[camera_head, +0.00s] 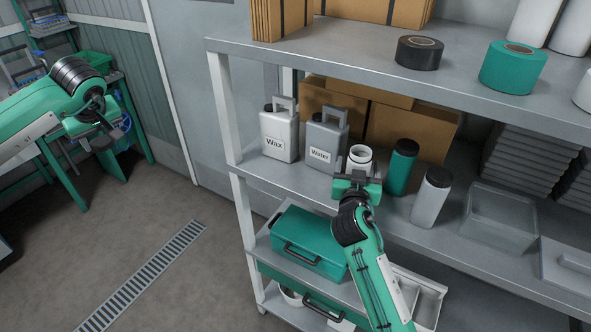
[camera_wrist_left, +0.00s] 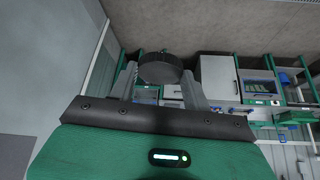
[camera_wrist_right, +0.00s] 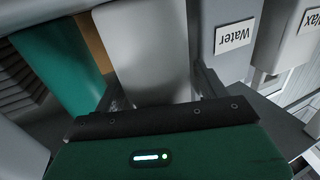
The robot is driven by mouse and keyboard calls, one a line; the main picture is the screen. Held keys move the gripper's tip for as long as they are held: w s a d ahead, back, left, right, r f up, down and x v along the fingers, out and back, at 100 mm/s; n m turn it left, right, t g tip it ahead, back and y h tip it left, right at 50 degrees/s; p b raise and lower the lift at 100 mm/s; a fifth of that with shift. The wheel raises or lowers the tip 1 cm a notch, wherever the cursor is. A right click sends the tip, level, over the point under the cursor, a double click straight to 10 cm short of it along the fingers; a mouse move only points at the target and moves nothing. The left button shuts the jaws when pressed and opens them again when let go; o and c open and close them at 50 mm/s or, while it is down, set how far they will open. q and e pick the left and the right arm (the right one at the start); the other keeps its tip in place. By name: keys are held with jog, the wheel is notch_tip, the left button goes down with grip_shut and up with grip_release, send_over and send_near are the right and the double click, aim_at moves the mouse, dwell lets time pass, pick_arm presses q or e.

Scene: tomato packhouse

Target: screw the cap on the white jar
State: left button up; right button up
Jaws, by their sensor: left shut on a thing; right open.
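The white jar (camera_head: 360,153) stands upright and uncapped on the middle shelf, its threaded neck showing. My right gripper (camera_head: 358,172) is in front of it. In the right wrist view the jar (camera_wrist_right: 147,50) fills the space between the two open fingers (camera_wrist_right: 160,92); I cannot tell whether they touch it. My left gripper (camera_head: 118,132) is far to the left, off the shelf. In the left wrist view it (camera_wrist_left: 160,85) is shut on a round black cap (camera_wrist_left: 160,69).
The Water canister (camera_head: 325,145) and Wax canister (camera_head: 279,135) stand left of the jar. A green capped bottle (camera_head: 401,167) and a white capped bottle (camera_head: 431,198) stand to its right. The upper shelf (camera_head: 350,55) overhangs behind. Open floor (camera_head: 130,225) lies at left.

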jog(key=shift+s, duration=0.1)
jog(key=c, duration=1)
jog(key=shift+c, duration=0.2)
jog(key=shift+r, duration=0.1)
